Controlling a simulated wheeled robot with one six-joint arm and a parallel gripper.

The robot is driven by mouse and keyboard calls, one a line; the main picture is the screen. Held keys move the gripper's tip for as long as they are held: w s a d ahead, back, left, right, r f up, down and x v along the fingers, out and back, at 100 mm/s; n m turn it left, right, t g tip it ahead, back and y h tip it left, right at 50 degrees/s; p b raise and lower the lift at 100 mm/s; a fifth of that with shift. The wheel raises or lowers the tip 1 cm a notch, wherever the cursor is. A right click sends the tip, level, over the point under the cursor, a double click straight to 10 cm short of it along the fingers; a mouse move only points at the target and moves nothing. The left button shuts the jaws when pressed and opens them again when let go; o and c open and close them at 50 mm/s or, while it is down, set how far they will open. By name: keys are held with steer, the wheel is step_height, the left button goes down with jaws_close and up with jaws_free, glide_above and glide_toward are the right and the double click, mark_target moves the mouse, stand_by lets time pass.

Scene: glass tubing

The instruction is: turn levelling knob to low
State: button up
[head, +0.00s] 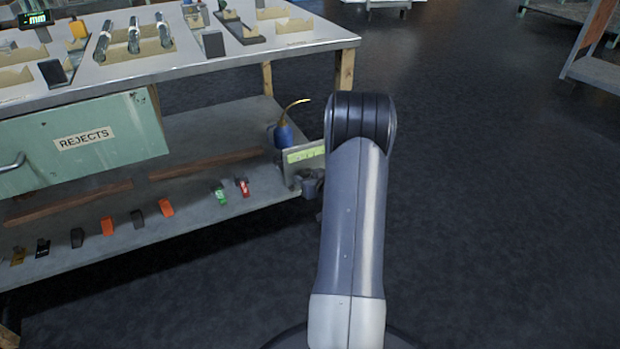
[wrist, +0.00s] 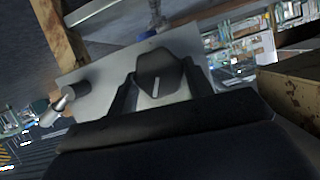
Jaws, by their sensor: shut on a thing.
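The levelling knob (wrist: 158,68) is dark, many-sided, with a short white pointer line, and stands on a grey plate (wrist: 105,75) in the wrist view. My gripper (wrist: 160,84) is shut on it, with one dark finger on each side. The pointer runs nearly up and down in that picture, leaning slightly. I cannot read any low or high mark around the knob. In the head view a grey panel (head: 296,170) with a green label sits at the shelf's right end. There my arm hides the gripper, and I cannot make out its hold.
A grey cylinder (wrist: 74,93) sticks out of the plate beside the knob. A blue bottle with a curved yellow spout (head: 284,135) stands behind the panel. A wooden leg (wrist: 58,40) is close by. Several coloured clips line the shelf (head: 180,228).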

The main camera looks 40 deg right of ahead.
steer(key=shift+a+n+h, duration=0.1)
steer(key=shift+n+h, duration=0.5)
steer(key=shift+n, duration=0.2)
steer(key=o, duration=1)
steer(key=shift+c, duration=0.2)
steer(key=v, duration=1)
steer(key=shift+s+r, duration=0.25)
steer(key=shift+s, duration=0.05)
steer(key=shift+a, duration=0.1)
